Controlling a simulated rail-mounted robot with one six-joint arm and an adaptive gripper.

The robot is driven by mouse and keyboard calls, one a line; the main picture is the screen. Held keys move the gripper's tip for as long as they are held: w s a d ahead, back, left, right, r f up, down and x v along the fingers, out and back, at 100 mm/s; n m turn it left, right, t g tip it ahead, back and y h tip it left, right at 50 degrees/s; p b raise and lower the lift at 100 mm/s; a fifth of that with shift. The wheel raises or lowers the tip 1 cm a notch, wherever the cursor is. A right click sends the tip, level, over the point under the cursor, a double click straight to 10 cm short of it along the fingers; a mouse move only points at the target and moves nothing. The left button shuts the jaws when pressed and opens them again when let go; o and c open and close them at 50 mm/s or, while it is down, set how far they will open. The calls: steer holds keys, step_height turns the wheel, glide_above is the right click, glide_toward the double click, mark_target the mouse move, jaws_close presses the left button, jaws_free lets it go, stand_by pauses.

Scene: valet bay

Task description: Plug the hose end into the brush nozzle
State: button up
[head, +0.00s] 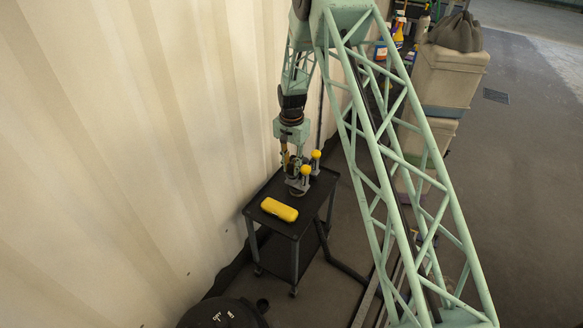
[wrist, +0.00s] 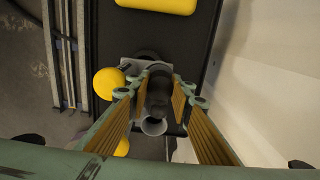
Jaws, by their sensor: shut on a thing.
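My gripper (head: 291,172) points down over the black cart, at the grey fixture (head: 299,188) with two yellow knobs. In the wrist view my gripper (wrist: 157,90) has its orange-lined fingers on either side of a dark round piece (wrist: 158,92), which appears to be the hose end, and is shut on it. A grey open-mouthed ring (wrist: 153,126) shows just below that piece in the picture. The fixture's grey plate (wrist: 131,70) lies beneath. I cannot tell which part is the brush nozzle, or whether the held piece is seated in it; the fingers hide the contact.
A yellow case (head: 279,209) lies at the near end of the cart top (head: 262,189). The yellow knobs (head: 306,170) stand close beside my gripper. A pale corrugated wall (head: 130,150) rises close on the left. Stacked bins (head: 445,85) stand at the back right.

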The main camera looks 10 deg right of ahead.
steer(key=shift+s+f, duration=0.2)
steer(key=shift+f, duration=0.05)
steer(key=o, duration=0.8)
steer(key=shift+d, duration=0.1)
steer(key=shift+o, duration=0.2)
steer(key=shift+w, duration=0.1)
steer(key=shift+o, duration=0.2)
steer(key=o, duration=0.5)
steer(key=shift+r, duration=0.1)
steer(key=shift+c, duration=0.2)
steer(key=shift+r, duration=0.2)
steer(key=shift+r+p, duration=1.7)
steer(key=shift+r, duration=2.65)
